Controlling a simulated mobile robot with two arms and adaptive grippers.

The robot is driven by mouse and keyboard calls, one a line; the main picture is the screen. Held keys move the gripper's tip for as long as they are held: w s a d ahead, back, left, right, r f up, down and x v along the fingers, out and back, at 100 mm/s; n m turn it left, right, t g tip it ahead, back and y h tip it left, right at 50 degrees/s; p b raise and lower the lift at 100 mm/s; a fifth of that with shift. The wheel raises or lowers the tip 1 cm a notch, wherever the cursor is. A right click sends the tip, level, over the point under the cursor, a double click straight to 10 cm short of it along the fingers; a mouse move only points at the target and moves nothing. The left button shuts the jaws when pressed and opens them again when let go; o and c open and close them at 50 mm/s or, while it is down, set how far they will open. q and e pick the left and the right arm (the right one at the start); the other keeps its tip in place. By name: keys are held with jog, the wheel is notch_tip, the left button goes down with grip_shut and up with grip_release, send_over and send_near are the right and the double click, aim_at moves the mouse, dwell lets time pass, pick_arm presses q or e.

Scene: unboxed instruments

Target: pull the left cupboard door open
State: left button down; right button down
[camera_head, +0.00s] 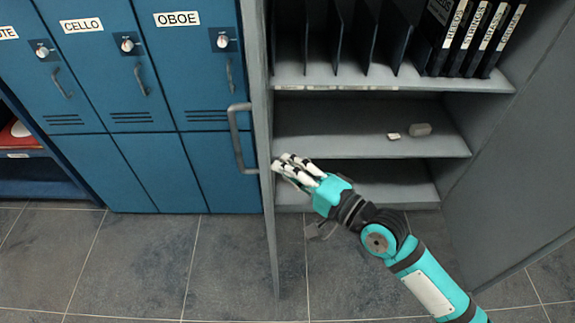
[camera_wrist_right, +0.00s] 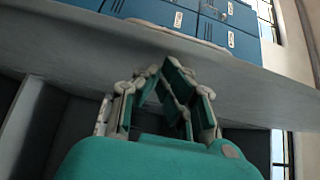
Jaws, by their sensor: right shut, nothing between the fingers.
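The left cupboard door (camera_head: 264,200) is grey and stands swung out from the cupboard, seen nearly edge-on in the head view. Its handle (camera_head: 238,140), a grey bar, is on the door's left face. My right gripper (camera_head: 284,164) is on the other side of the door, in front of the shelves, with its fingertips at or very near the inner face. It is shut and empty, not on the handle. In the wrist view the gripper (camera_wrist_right: 166,68) points at the grey door panel (camera_wrist_right: 80,55), and whether it touches is unclear. My left gripper is not in view.
The right cupboard door (camera_head: 520,150) also stands open. The shelves hold black binders (camera_head: 470,35), upright dividers and small pale items (camera_head: 420,129). Blue lockers (camera_head: 160,170) stand left of the cupboard. The tiled floor in front is clear.

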aim_at(267, 170)
jog(key=shift+m+t+h, duration=0.5)
jog(key=shift+m+t, duration=0.1)
jog(key=a+p, duration=0.4)
jog(key=p, duration=0.1)
jog(key=shift+s+a+r, duration=0.15)
jog(key=shift+a+r, duration=0.05)
jog(key=shift+r, duration=0.2)
jog(key=a+p, duration=0.1)
jog(key=a, duration=0.6)
jog(key=shift+a+f+h+p, duration=0.2)
jog(key=shift+f+h+p, duration=0.1)
jog(key=shift+f+p, duration=0.1)
jog(key=shift+s+d, duration=0.1)
jog(key=shift+s, duration=0.15)
jog(key=v, duration=1.1)
jog(key=shift+s+d, duration=0.25)
jog(key=shift+s, duration=0.05)
